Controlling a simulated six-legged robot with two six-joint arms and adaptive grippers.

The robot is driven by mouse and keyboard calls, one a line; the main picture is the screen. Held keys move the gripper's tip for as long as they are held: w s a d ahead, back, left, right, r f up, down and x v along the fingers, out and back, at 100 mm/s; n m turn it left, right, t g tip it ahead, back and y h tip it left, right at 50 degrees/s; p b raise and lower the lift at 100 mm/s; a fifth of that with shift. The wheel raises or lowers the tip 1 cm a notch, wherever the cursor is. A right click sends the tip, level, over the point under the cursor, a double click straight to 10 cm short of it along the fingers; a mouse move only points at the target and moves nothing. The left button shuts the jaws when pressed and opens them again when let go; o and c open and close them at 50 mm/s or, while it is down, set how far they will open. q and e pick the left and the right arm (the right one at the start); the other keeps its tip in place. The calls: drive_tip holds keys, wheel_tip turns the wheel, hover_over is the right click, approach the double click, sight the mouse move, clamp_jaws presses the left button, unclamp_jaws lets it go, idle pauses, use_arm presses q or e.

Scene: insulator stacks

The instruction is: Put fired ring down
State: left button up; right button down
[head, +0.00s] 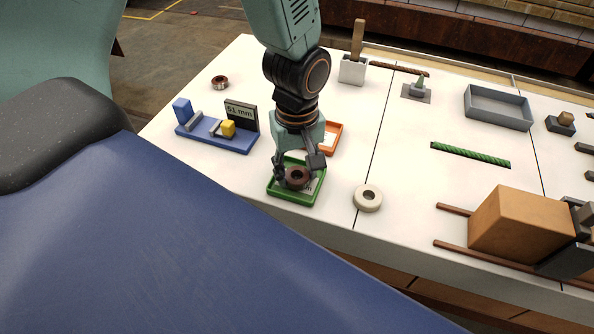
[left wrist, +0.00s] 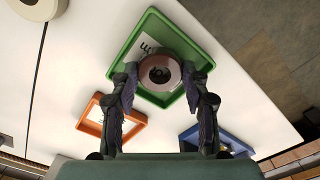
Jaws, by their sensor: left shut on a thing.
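The fired ring (head: 297,178) is brown and glossy with a dark hole. My left gripper (head: 298,172) is shut on it over the green tray (head: 285,198). In the left wrist view the ring (left wrist: 160,72) sits between the two fingers (left wrist: 159,82), with the green tray (left wrist: 122,57) behind it. I cannot tell whether the ring touches the tray floor. A white label with dark print shows partly in the tray. My right gripper is not in view.
An orange tray (head: 335,138) stands close behind the green one. A cream ring (head: 368,198) lies to the right. A blue gauge (head: 217,138) with a "51 mm" display stands left, with another brown ring (head: 220,82) behind it.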

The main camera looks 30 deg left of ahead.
use_arm(q)
drive_tip(key=shift+w+f, duration=0.15)
drive_tip(key=shift+s+f, duration=0.15)
drive_tip(key=shift+s, duration=0.05)
drive_tip(key=o, duration=0.8)
drive_tip(key=shift+o, duration=0.2)
drive_tip(key=shift+w, duration=0.2)
drive_tip(key=shift+s, duration=0.1)
drive_tip(key=shift+r, duration=0.4)
wheel_tip(320, 180, up, 12)
drive_tip(key=p, duration=0.4)
drive_tip(key=shift+f, duration=0.15)
